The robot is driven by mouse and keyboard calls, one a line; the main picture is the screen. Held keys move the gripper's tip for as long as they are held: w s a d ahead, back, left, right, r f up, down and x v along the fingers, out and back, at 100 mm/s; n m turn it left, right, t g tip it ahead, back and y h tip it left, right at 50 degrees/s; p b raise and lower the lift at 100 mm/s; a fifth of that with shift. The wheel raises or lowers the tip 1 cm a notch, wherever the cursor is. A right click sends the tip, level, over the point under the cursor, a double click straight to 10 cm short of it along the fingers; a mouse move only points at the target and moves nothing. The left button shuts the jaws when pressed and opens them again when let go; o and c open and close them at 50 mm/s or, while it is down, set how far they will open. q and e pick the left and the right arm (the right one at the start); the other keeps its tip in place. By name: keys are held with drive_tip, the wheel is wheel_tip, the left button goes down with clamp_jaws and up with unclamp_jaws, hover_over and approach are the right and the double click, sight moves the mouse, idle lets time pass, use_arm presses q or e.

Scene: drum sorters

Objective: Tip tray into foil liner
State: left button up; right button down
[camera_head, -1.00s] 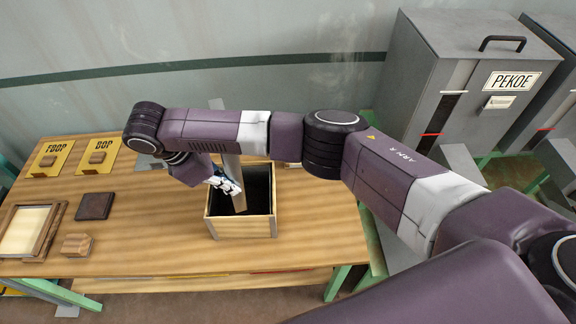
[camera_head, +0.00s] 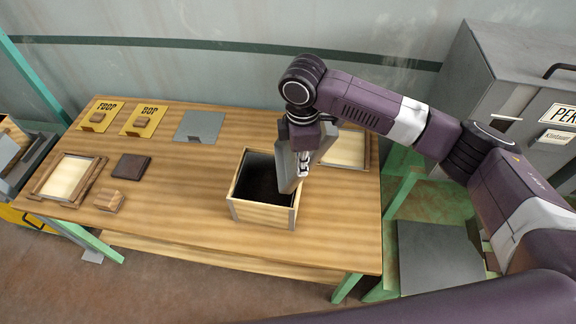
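A wooden box (camera_head: 262,214) stands on the table with its top open. Its inside is dark, and I cannot tell the foil liner from what lies in it. A thin grey tray (camera_head: 287,169) is tilted steeply, almost on edge, over the right part of the box. My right gripper (camera_head: 303,166) is at the tray's right side and appears shut on it; the tray partly hides the fingers. My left gripper is out of view.
The table (camera_head: 190,190) also bears yellow plates with FBOP (camera_head: 101,105) and BOP (camera_head: 152,110) signs, a grey plate (camera_head: 199,126), a pale framed tray (camera_head: 44,183), a dark square (camera_head: 131,167) and a wooden block (camera_head: 109,201). A grey cabinet (camera_head: 480,75) stands right.

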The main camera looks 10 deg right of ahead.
drive_tip(key=shift+d+f+y, duration=0.1)
drive_tip(key=shift+d+y, duration=0.4)
drive_tip(key=shift+d, duration=0.15)
drive_tip(key=d+f+y+b, duration=1)
drive_tip(key=d+y+b, duration=0.25)
drive_tip(key=b, duration=1.35)
drive_tip(key=r+p, duration=0.1)
drive_tip(key=r, duration=0.2)
drive_tip(key=r+p, duration=0.1)
drive_tip(key=shift+d+r+p, duration=0.25)
drive_tip(key=shift+d+p, duration=0.1)
drive_tip(key=shift+d, duration=0.05)
